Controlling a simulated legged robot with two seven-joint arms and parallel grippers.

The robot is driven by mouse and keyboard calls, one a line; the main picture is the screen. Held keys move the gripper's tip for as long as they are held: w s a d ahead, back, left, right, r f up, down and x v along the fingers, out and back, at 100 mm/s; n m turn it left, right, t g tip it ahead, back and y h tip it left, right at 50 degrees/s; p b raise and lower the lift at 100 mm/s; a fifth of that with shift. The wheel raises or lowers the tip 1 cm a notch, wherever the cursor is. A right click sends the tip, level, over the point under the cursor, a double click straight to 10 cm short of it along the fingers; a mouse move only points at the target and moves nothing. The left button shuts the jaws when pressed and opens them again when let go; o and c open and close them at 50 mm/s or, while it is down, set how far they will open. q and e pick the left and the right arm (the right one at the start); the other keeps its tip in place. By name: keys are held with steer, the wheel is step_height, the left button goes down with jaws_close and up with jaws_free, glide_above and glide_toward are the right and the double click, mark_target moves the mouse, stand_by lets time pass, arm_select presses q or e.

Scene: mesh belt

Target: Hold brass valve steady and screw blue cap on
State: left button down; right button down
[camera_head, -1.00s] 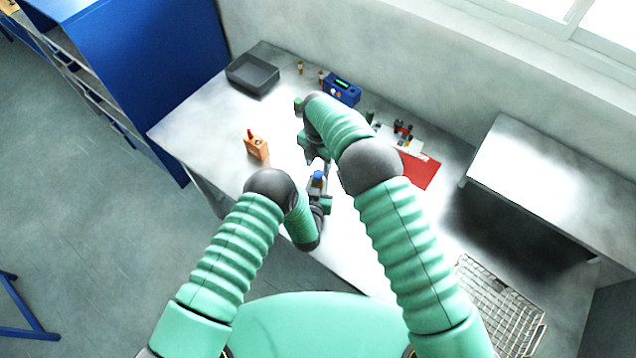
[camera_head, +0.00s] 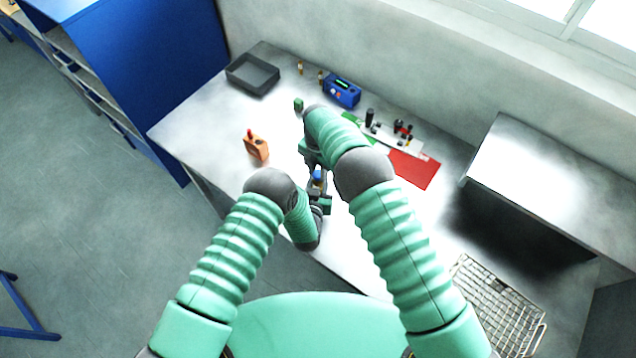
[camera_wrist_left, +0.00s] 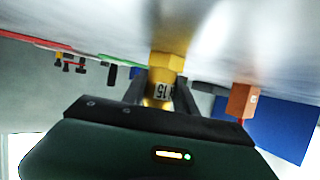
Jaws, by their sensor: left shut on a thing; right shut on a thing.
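The brass valve (camera_wrist_left: 165,72) is between the fingers of my left gripper (camera_wrist_left: 160,95) in the left wrist view, with dark marks on its side. In the head view my left gripper (camera_head: 319,196) holds it near the table's front edge. The blue cap (camera_head: 318,174) shows at the top of the valve. My right gripper (camera_head: 315,167) is directly over the valve and shut on the cap. My right forearm and fingers partly cover it, so I cannot tell how well the cap sits on the valve.
On the steel table (camera_head: 205,130) stand an orange block with a red top (camera_head: 256,147), a dark tray (camera_head: 253,74), a blue device (camera_head: 342,92) and a red sheet (camera_head: 413,169). A wire basket (camera_head: 497,305) is at the lower right.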

steer(key=m, duration=0.5)
steer(key=shift+a, duration=0.1)
steer(key=m, duration=0.3)
steer(key=shift+w, duration=0.1)
steer(key=m, duration=0.9)
steer(key=shift+m, duration=0.3)
steer(key=m, duration=0.9)
steer(key=shift+m, duration=0.3)
steer(key=m, duration=0.5)
steer(key=shift+w, duration=0.1)
steer(key=m, duration=0.3)
steer(key=shift+m, duration=0.3)
